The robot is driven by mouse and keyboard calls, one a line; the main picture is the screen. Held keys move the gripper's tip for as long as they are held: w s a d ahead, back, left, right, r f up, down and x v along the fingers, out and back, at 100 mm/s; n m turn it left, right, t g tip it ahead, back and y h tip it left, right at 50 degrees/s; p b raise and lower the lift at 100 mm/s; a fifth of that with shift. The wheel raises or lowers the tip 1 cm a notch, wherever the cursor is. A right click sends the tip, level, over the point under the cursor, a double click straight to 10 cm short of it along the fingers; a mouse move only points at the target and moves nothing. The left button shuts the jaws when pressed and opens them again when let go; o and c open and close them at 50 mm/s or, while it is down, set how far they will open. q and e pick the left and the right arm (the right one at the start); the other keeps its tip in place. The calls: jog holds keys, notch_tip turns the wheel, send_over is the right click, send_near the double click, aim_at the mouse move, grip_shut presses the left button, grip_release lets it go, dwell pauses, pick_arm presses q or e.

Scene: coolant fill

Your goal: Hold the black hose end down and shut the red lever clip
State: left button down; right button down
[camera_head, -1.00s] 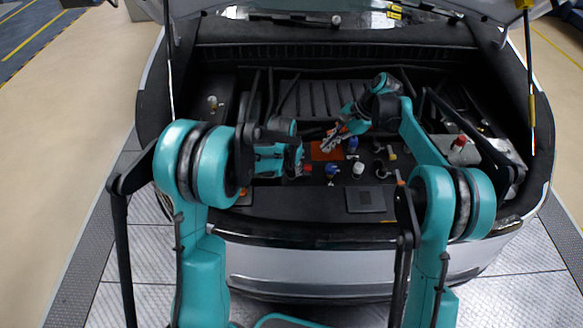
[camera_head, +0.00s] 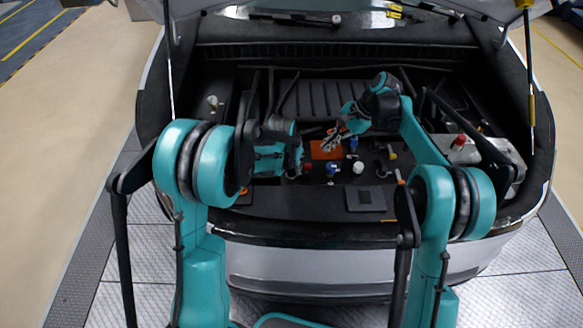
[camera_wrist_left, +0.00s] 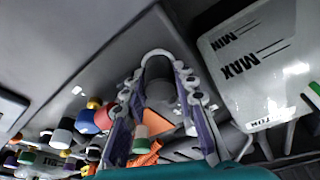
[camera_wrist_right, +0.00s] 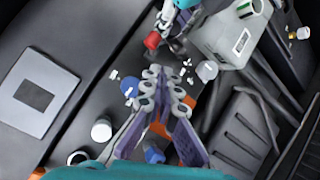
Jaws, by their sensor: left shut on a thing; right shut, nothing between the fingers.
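My left gripper (camera_head: 298,160) is at the centre left of the engine bay. In the left wrist view its fingers are around a dark grey, rounded piece (camera_wrist_left: 160,92), which looks like the black hose end; its lower part is hidden. A small red piece (camera_head: 307,166), likely the lever clip, sits just right of my left gripper. It also shows in the right wrist view (camera_wrist_right: 152,41), beside my left gripper's tip; I cannot tell whether it is up or down. My right gripper (camera_head: 328,144) is shut and empty over an orange plate, apart from the red piece.
The orange plate (camera_head: 318,152) lies in the bay's middle. Blue (camera_head: 331,171) and white (camera_head: 358,167) caps stand nearby. A pale reservoir (camera_wrist_left: 250,75) marked MAX and MIN is beside my left gripper. A dark panel with a grey square (camera_head: 366,199) lies at the front.

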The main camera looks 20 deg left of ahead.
jog(key=shift+f, duration=0.15)
jog(key=shift+x, duration=4.9)
jog(key=shift+s+d, duration=0.2)
jog(key=shift+s, duration=0.55)
jog(key=shift+s+d, duration=0.25)
jog(key=shift+s, duration=0.5)
jog(key=shift+s+d, duration=0.2)
jog(key=shift+s, duration=0.5)
jog(key=shift+s, duration=0.1)
notch_tip(320, 180, up, 8)
